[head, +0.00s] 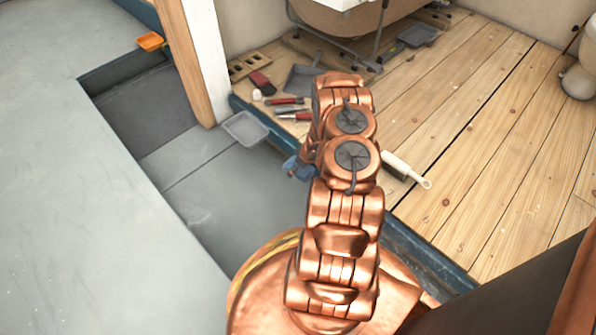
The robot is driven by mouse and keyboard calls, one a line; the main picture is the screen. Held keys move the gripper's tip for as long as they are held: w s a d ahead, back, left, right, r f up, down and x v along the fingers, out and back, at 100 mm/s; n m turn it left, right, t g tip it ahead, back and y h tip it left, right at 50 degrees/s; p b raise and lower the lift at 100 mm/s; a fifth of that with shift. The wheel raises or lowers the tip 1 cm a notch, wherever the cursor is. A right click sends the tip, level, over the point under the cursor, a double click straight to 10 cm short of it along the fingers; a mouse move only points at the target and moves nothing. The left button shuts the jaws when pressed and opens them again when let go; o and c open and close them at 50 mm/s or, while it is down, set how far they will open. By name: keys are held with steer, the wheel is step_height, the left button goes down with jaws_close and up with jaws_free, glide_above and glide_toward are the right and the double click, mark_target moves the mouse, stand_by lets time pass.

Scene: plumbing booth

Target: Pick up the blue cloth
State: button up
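A small blue piece that looks like the blue cloth (296,168) shows just left of my copper arm, near the blue-edged step of the wooden floor. My arm covers its right side, so I cannot tell its full shape or whether anything touches it. My arm reaches forward over the step, and its links hide my gripper. I cannot see the fingers or what is between them.
Red-handled tools (289,101), a grey dustpan (301,80) and a red block (261,83) lie beyond on the boards. A grey tray (245,128) is left. A white-handled brush (405,169) lies right of my arm. The wooden floor (480,150) at right is mostly clear.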

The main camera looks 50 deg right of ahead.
steer(key=c, duration=1.2)
steer(key=shift+r+p, duration=0.35)
steer(key=shift+r, duration=0.15)
step_height(320, 180, up, 3)
steer(key=shift+r+p, duration=0.1)
steer(key=shift+p, duration=1)
steer(key=shift+s+a+f, duration=0.25)
steer(key=shift+a+f, duration=0.05)
steer(key=shift+a, duration=0.1)
steer(key=s+a, duration=0.2)
steer(key=a, duration=0.2)
steer(key=s+a+r+p, duration=0.1)
steer(key=s+a, duration=0.1)
steer(key=a, duration=0.3)
steer(key=s+a+p, duration=0.1)
steer(key=s+a, duration=0.2)
steer(key=a, duration=0.1)
steer(key=shift+s+a+r, duration=0.1)
steer(key=shift+a+r, duration=0.05)
steer(key=shift+r, duration=0.05)
